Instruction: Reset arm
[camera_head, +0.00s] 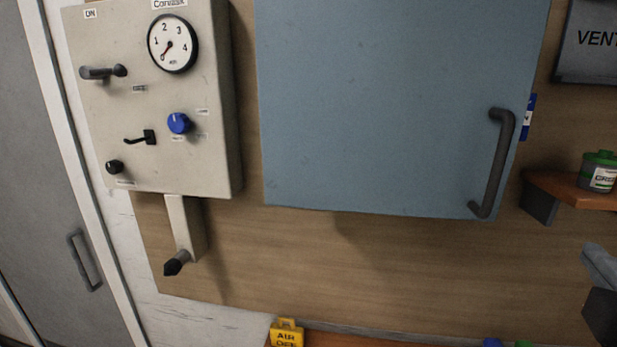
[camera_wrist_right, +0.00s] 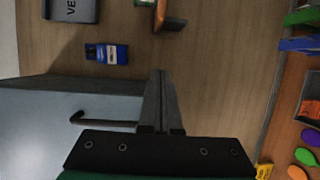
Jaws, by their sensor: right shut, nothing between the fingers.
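My right gripper shows in the right wrist view (camera_wrist_right: 162,78), its two dark fingers pressed together with nothing between them. In the head view, only a grey and black part of my right arm shows at the right edge, below the small wooden shelf. The fingers appear in front of the bare wooden wall panel (camera_head: 330,260), and I see them touching nothing. My left gripper is in neither view.
A blue cabinet (camera_head: 390,100) with a dark handle (camera_head: 494,165) is on the panel. A control box (camera_head: 205,120) with a gauge (camera_head: 173,43) is left of it. A shelf (camera_head: 565,190) holds a green-lidded jar (camera_head: 600,172).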

